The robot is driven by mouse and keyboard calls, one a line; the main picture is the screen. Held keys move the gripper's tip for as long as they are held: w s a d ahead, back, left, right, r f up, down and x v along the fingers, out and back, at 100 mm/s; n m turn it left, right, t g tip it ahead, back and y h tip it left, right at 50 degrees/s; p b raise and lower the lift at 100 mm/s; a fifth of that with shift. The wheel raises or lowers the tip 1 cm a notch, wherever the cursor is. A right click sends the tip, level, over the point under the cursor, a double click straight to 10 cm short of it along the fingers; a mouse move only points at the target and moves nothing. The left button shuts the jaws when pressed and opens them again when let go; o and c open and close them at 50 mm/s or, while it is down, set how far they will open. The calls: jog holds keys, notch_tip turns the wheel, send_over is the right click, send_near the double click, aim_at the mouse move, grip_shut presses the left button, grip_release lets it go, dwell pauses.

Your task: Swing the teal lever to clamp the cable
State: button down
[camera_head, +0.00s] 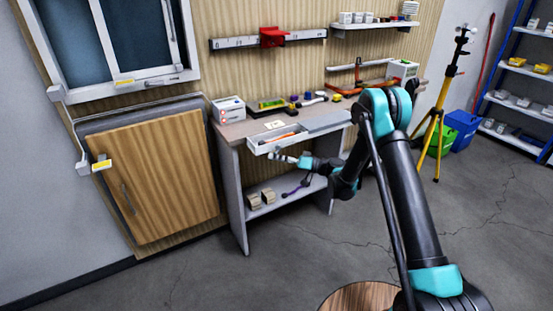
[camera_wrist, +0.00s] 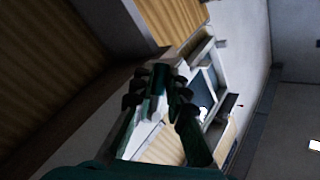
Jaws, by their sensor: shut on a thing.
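My gripper (camera_head: 279,155) is at the front of a pulled-out white drawer (camera_head: 262,146) under the workbench top. It also shows in the wrist view (camera_wrist: 170,95), dark and close to the lens, with its fingers against a pale edge. It is shut, apparently on the drawer's handle, though the held part is hidden by the fingers. An orange item (camera_head: 287,136) lies inside the drawer. I cannot pick out a teal lever or a clamped cable in either view.
The workbench top (camera_head: 236,130) holds a white box (camera_head: 228,110), a dark tray (camera_head: 265,106) and several small items. Its lower shelf (camera_head: 275,205) holds small blocks and a purple thing. A wooden cabinet door (camera_head: 160,175) is at left. A yellow tripod (camera_head: 438,120) stands at right.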

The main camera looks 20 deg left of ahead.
jog(key=shift+s+a+r+m+y, duration=0.1)
jog(key=shift+r+m+y, duration=0.1)
jog(key=shift+m+y, duration=0.55)
jog(key=c, duration=1.5)
grip_release()
jog(key=d+f, duration=0.2)
jog(key=d, duration=1)
jog(key=shift+w, duration=0.3)
